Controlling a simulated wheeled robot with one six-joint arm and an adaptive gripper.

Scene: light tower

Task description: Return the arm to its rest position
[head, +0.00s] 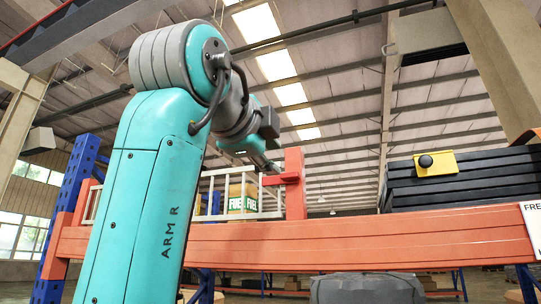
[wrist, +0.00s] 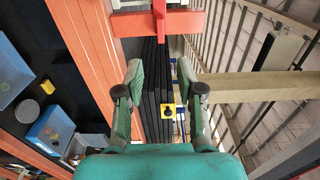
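My arm rises at the left of the head view, teal with grey joints, and bends over toward the orange rack. My gripper (head: 268,163) is small there, close to the orange post (head: 294,185); I cannot tell whether they touch. In the wrist view my gripper (wrist: 163,75) has its two teal fingers spread wide, with nothing held between them. Beyond the gap I see the stack of black panels and a yellow plate with a black knob (wrist: 167,112).
A long orange beam (head: 380,242) crosses the head view. Black panels (head: 470,185) with the yellow plate (head: 436,163) sit at right. A white rail (head: 216,187) and FUEL boxes (head: 243,198) stand behind my arm. A blue upright (head: 68,195) is at left.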

